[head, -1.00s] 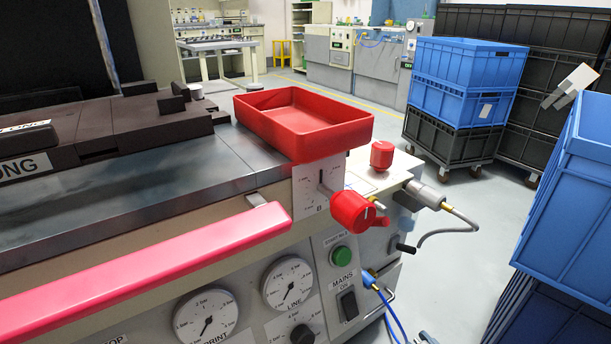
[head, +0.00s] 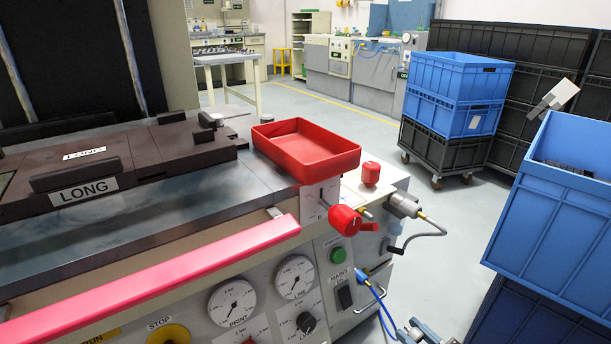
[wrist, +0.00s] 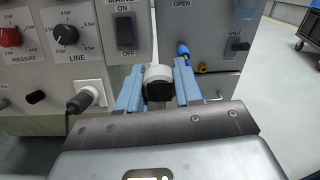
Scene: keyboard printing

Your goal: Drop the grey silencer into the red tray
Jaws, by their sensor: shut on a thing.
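The grey silencer (wrist: 158,73), a short pale grey cylinder with a dark end, sits between the blue fingers of my gripper (wrist: 158,88) in the wrist view. The fingers are shut on its sides, in front of the machine's lower panel. The red tray (head: 330,167), shallow and rectangular, rests on the right end of the machine's top in the head view. Its visible inside is empty. The tray is not in the wrist view. In the head view only a small grey part shows at the bottom edge, and the silencer cannot be made out there.
A red knob (head: 345,220) and a grey cylinder with a hose (head: 404,205) stick out below the tray. A pink bar (head: 150,265) runs along the machine's front. Blue crates (head: 560,200) stand at the right, with open floor (head: 450,235) between.

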